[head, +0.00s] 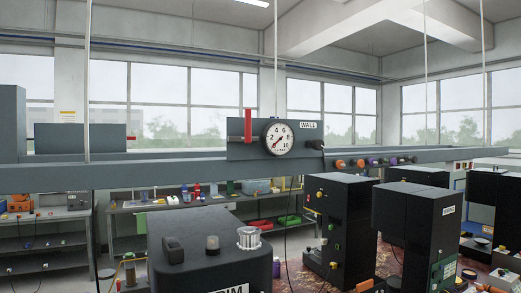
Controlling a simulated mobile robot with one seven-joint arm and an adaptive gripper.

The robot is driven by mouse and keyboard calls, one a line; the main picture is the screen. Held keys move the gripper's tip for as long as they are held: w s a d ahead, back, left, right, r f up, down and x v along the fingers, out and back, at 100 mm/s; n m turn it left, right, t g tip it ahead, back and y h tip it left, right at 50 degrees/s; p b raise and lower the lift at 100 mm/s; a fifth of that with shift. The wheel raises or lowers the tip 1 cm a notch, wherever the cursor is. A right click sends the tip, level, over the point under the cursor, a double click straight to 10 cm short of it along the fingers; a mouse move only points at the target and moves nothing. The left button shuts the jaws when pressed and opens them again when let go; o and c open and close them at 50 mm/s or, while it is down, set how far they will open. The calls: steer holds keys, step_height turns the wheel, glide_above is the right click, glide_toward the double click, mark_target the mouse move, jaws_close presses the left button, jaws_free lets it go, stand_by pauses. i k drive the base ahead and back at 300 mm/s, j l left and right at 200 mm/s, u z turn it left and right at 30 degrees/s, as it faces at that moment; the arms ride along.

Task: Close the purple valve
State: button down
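Small purple knobs sit on the grey overhead rail, right of the round gauge in the head view. The nearest purple knob (371,162) is beside an orange knob (360,163), and another purple one (393,161) is farther right. They are too small to tell which is the valve or whether it is open or closed. My gripper is not in view.
A grey rail (190,175) crosses the view. It carries a gauge (278,139) with a WALL label and a red upright handle (248,125). A dark rounded machine (205,262) and black cabinets (342,225) stand below. Benches line the back.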

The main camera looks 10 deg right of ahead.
mark_target(392, 161)
steer(key=l+z, duration=0.1)
steer(key=z, duration=0.4)
steer(key=i+l+z, duration=0.2)
steer(key=l+z, duration=0.15)
steer(key=i+l+z, duration=0.25)
steer(key=z, duration=0.15)
